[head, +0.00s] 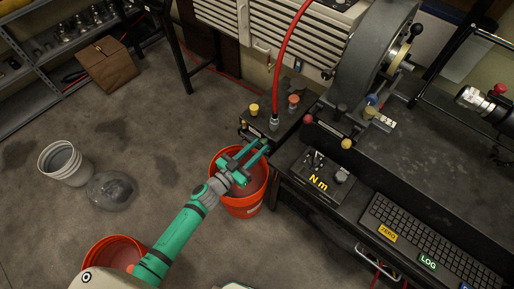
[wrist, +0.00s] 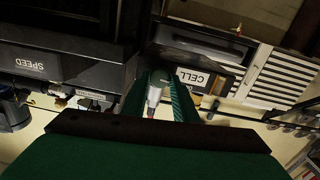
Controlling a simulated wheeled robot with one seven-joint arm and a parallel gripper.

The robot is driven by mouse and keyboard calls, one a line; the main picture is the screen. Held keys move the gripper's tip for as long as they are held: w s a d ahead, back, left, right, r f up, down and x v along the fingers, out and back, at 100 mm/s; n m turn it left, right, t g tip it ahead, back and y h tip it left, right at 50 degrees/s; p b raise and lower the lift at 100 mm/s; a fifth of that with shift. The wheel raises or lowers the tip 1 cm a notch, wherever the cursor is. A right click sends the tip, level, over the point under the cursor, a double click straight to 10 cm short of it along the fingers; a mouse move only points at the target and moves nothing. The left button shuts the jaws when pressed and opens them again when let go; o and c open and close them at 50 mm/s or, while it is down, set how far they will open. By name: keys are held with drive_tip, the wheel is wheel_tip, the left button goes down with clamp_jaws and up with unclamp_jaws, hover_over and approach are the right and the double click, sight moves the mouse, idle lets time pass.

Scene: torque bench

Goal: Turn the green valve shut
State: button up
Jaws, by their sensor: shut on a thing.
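My gripper (head: 264,146), green like the arm, reaches over the orange bucket to the front of the black block (head: 262,122) at the bench's left end. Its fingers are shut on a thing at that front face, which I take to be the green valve.
An orange bucket (head: 249,205) stands under my gripper. A red hose (head: 284,43) rises from the block, beside yellow (head: 254,108) and orange (head: 293,100) knobs. The N m box (head: 318,180) and keyboard (head: 425,235) are to the right. A white bucket (head: 62,162) stands on open floor at left.

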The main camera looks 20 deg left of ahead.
drive_tip(key=m, duration=0.3)
drive_tip(key=shift+m, duration=0.4)
drive_tip(key=m, duration=0.4)
drive_tip(key=shift+d+m, duration=0.1)
drive_tip(key=shift+m, duration=0.2)
drive_tip(key=m, duration=0.4)
drive_tip(key=shift+d+m+y, duration=0.1)
drive_tip(key=shift+m+y, duration=0.3)
drive_tip(key=shift+m, duration=1.6)
drive_tip(key=shift+f, duration=0.1)
drive_tip(key=o, duration=1.1)
